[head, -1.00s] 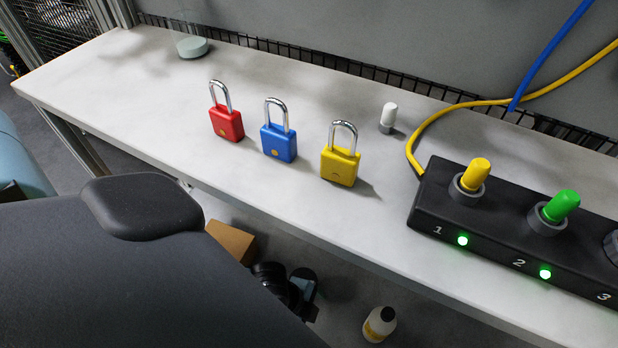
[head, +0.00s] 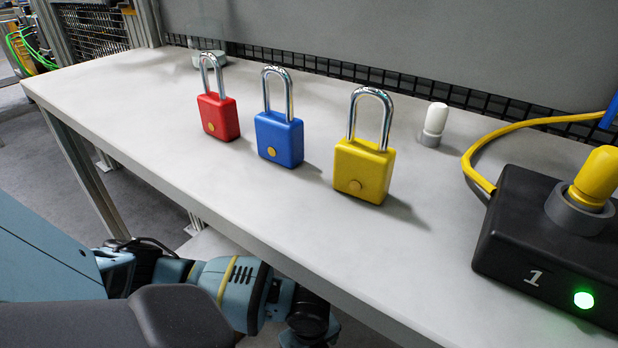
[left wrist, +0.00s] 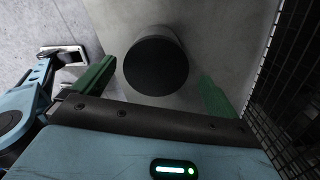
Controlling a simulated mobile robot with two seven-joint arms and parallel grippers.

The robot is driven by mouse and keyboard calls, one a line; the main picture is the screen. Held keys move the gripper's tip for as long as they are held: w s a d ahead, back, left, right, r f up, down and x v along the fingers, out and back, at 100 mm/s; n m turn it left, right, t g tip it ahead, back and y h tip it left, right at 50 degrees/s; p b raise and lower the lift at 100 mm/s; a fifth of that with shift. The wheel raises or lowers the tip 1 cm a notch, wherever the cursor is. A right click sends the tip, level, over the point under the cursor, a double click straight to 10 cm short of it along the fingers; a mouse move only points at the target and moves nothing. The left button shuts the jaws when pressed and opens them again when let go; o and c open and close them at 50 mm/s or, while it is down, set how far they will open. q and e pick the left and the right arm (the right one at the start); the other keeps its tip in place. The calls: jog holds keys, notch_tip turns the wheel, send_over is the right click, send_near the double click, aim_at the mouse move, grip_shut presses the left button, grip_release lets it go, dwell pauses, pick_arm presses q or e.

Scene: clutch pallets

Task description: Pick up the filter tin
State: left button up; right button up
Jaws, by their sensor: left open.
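In the left wrist view, a dark round-faced cylinder (left wrist: 156,66), which looks like the filter tin, stands against a grey surface. My left gripper (left wrist: 158,71) is open, with one green finger on each side of the cylinder in the picture. I cannot tell how far its face is from the fingers or whether they touch it. In the head view my left arm (head: 240,290) is below the table's front edge, and its gripper is hidden. No filter tin can be made out in the head view. My right gripper is not in view.
Red (head: 218,117), blue (head: 279,138) and yellow (head: 363,171) padlocks stand on the pale table (head: 290,215). A white-capped item (head: 433,124) and a black switch box (head: 545,240) are to the right. A clear vessel (head: 208,58) stands behind. Wire mesh (left wrist: 285,85) borders the wrist view.

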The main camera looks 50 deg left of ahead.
pick_arm(q)
jog(key=shift+s+f+b, duration=0.1)
jog(key=shift+f+b, duration=0.4)
jog(key=shift+f, duration=0.8)
jog(key=f+b, duration=0.1)
jog(key=f, duration=0.1)
jog(key=f+b, duration=0.1)
jog(key=f, duration=0.1)
jog(key=shift+s+a+f+b, duration=0.1)
jog(key=shift+s+f+b, duration=0.1)
jog(key=shift+b, duration=0.15)
jog(key=shift+f, duration=0.15)
jog(key=shift+c, duration=0.7)
jog(key=c, duration=0.9)
jog(key=shift+c, duration=0.9)
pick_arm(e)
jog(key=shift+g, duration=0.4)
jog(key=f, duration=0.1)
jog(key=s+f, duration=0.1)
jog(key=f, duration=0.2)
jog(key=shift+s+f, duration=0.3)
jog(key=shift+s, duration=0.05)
pick_arm(q)
jog(key=shift+r, duration=0.2)
